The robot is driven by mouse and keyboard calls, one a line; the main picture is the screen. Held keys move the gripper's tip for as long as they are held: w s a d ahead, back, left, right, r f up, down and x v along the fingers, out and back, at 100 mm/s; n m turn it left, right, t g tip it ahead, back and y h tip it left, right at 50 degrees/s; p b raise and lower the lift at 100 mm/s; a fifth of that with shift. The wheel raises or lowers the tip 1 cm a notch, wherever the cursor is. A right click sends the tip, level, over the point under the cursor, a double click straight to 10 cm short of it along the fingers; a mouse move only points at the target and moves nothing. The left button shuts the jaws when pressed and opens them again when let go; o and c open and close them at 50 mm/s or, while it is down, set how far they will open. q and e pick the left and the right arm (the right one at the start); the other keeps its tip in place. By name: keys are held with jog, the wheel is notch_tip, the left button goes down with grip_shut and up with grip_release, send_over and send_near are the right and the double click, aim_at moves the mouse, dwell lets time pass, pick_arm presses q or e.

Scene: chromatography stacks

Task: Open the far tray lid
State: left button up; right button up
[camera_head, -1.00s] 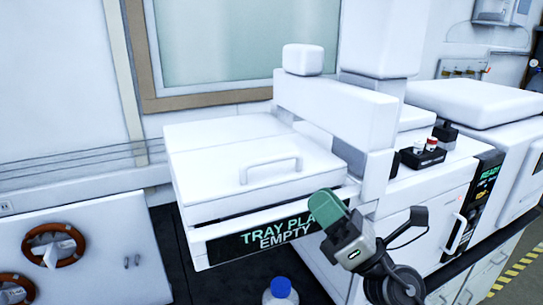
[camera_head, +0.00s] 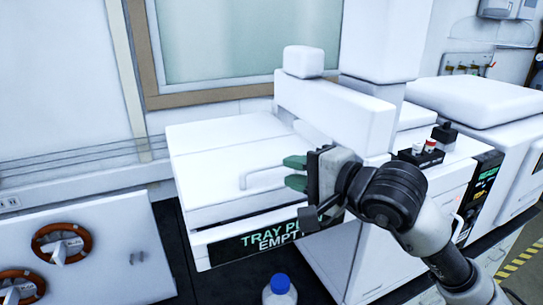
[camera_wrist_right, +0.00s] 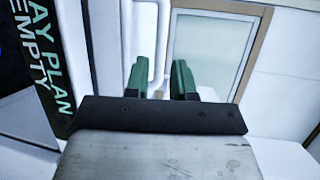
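The white tray lid (camera_head: 215,165) lies flat and closed on top of the tray unit, with a thin white bar handle (camera_head: 262,168) on it. A second flat white panel (camera_head: 215,130) lies behind it; I cannot tell which one is the far lid. My right gripper (camera_head: 293,173) is open, its green fingers apart and pointing left at the handle's right end. In the right wrist view, the handle (camera_wrist_right: 160,40) shows between and beyond the two fingers (camera_wrist_right: 158,82). The gap between them holds nothing that I can make out. My left gripper is out of view.
The tray unit's front bears a partly covered "EMPTY" label (camera_head: 255,242). A white arm-like housing (camera_head: 325,105) overhangs the lid's right side. A black vial holder (camera_head: 420,156) stands to the right. A blue-capped bottle (camera_head: 280,290) stands in front.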

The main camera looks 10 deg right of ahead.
aim_at(274, 167)
jog(key=p+x, duration=0.2)
jog(key=x, duration=0.2)
jog(key=shift+w+a+r, duration=0.1)
jog(key=shift+w+a, duration=0.1)
jog(key=shift+a, duration=0.1)
jog(key=shift+w+a+f, duration=0.3)
jog(key=shift+w+a, duration=0.1)
jog(key=shift+w, duration=0.15)
jog(key=shift+c, duration=0.4)
grip_shut()
